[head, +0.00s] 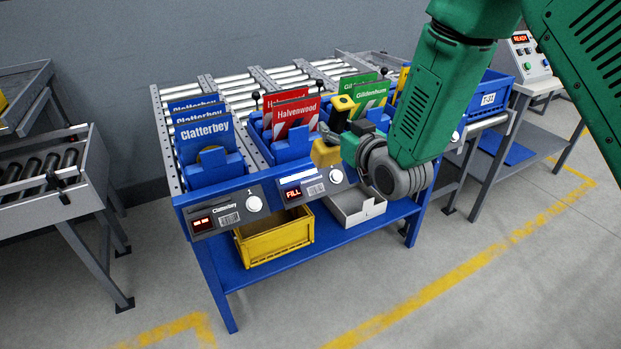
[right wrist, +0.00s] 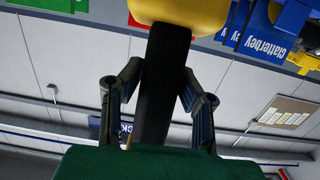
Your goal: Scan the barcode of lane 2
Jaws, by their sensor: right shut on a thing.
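The lane 2 barcode (head: 316,189) is a white label on the blue rack's front panel, between a lit FILL display (head: 293,193) and a white round button (head: 336,176), below the red Halvenwood cards (head: 297,114). My right gripper (head: 345,143) is shut on a yellow and black hand scanner (head: 325,153), held in front of and above the lane 2 panel, apart from the label. In the right wrist view, my gripper's fingers (right wrist: 158,98) stand on both sides of the scanner's black handle (right wrist: 165,75), its yellow part at the top edge. My left gripper is not in view.
Lane 1 at left has blue Clatterbey cards (head: 205,134) and its own barcode (head: 229,218). Green Gildenhurn cards (head: 369,98) stand behind my gripper. A yellow crate (head: 275,238) and a white bin (head: 355,209) sit on the lower shelf. Floor in front is clear.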

